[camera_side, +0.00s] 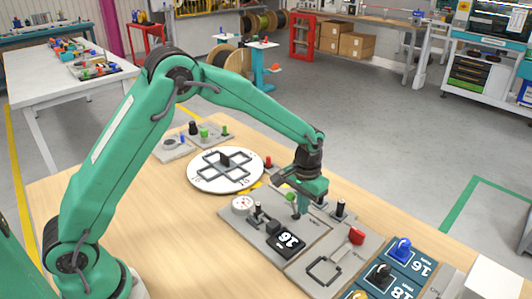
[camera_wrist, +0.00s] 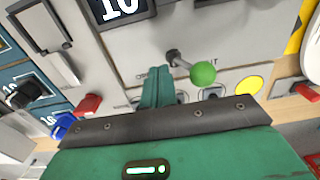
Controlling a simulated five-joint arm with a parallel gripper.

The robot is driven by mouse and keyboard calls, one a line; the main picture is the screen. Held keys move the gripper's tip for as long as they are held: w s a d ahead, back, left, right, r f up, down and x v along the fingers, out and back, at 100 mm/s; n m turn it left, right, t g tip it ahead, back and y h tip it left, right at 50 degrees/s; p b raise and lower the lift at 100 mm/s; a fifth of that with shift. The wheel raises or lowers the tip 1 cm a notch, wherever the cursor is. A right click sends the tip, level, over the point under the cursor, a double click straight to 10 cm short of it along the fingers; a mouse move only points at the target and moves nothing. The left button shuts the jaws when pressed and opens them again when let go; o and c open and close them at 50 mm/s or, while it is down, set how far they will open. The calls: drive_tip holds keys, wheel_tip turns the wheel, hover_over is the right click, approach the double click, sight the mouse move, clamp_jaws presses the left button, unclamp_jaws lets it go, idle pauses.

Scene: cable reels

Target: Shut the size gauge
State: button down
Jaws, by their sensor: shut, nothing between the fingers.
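The gauge panel (camera_side: 250,237) is a grey plate on the wooden bench, with a round white dial (camera_side: 242,204) and a black display reading 16 (camera_side: 287,241). The display is cut off at the top of the wrist view (camera_wrist: 122,8). I cannot tell which part is the gauge's moving jaw.
A red-knobbed lever (camera_side: 356,236) and a dark rectangular frame (camera_side: 323,270) are on the adjoining plate. A white round plate with a dark cross frame (camera_side: 225,183) is behind. Bare bench (camera_side: 150,230) is at left.

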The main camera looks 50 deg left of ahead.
drive_tip(key=shift+d, duration=0.4)
wheel_tip(320, 180, up, 7)
idle(0.6)
